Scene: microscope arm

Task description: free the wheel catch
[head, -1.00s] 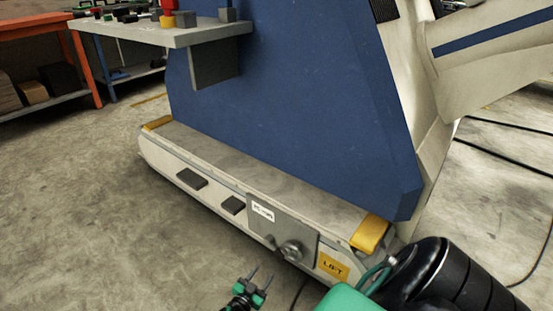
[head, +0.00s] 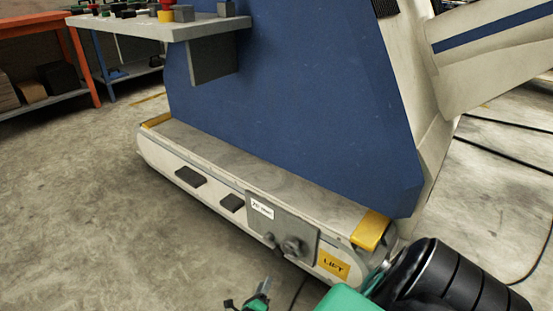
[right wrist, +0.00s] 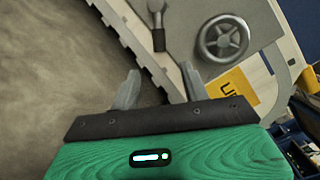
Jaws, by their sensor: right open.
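A grey plate (head: 310,238) on the side of the white machine base carries a small handwheel (head: 293,247) and a short dark lever (head: 269,240) just left of it, which looks like the catch. In the right wrist view the lever (right wrist: 156,22) has a rounded dark end, and the spoked handwheel (right wrist: 223,38) is to its right. My right gripper (head: 263,287) is below the plate in the head view. In the right wrist view it (right wrist: 160,86) is open and empty, its fingers apart from lever and wheel. My left gripper is not in view.
The base has a yellow LIFT label (head: 334,264), yellow end pads (head: 370,230) and dark blocks (head: 190,177) on its side. A blue machine body (head: 290,100) rises above it. A grey shelf (head: 200,28) juts out at upper left. The floor at left is clear.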

